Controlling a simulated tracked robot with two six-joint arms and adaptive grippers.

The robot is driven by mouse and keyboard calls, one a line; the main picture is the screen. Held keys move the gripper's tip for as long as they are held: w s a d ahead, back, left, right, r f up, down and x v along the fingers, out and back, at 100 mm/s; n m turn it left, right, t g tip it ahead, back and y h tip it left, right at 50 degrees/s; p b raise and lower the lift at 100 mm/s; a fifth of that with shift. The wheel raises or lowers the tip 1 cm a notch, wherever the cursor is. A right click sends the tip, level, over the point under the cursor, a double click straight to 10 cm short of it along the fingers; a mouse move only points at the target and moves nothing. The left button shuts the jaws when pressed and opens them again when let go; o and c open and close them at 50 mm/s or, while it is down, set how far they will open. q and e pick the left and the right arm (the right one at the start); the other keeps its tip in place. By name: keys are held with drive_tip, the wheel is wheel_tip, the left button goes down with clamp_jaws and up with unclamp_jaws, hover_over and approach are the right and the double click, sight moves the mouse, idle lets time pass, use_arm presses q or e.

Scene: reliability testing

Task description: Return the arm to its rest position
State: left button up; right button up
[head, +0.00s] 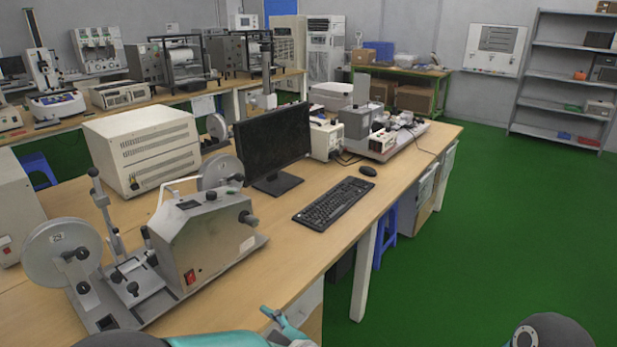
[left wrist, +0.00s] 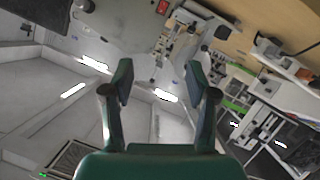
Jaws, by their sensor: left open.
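My left gripper (head: 283,322) shows at the bottom edge of the head view, in front of the near edge of the wooden bench. Only a teal finger part and some of the arm are visible there. In the left wrist view the two green fingers of the left gripper (left wrist: 158,82) stand well apart with nothing between them. My right gripper does not show in either view. A dark round part of my own body shows at the bottom right of the head view.
The wooden bench (head: 270,258) holds a reel machine (head: 215,240), a beige instrument box (head: 145,150), a monitor (head: 272,140), a keyboard (head: 333,203) and a mouse (head: 368,171). A blue stool (head: 385,235) stands under it. The green floor (head: 480,230) at right is clear.

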use_arm(q)
drive_tip(key=w+a+f+m+g+h, duration=0.15)
drive_tip(key=f+m+h, duration=0.25)
drive_tip(key=f, duration=0.6)
drive_tip(key=a+f+m+h, duration=0.2)
drive_tip(key=f+m+h, duration=0.15)
drive_tip(key=f, duration=0.65)
drive_tip(key=s+f+m+g+h, duration=0.1)
drive_tip(key=s+f+g+h, duration=0.1)
drive_tip(key=s, duration=0.4)
drive_tip(key=s+f+m+g+h, duration=0.1)
drive_tip(key=s+f+g, duration=0.2)
drive_tip(key=s+f, duration=0.2)
drive_tip(key=s+f+m+g+h+p, duration=0.1)
drive_tip(key=s+f+m+g+h, duration=0.1)
drive_tip(key=s, duration=0.7)
wheel_tip(320, 180, down, 2)
drive_tip(key=shift+s+d+f+g+h, duration=0.15)
drive_tip(key=shift+f+g+h, duration=0.15)
drive_tip(key=shift+g, duration=0.25)
drive_tip(key=shift+c, duration=0.2)
drive_tip(key=shift+c, duration=1.3)
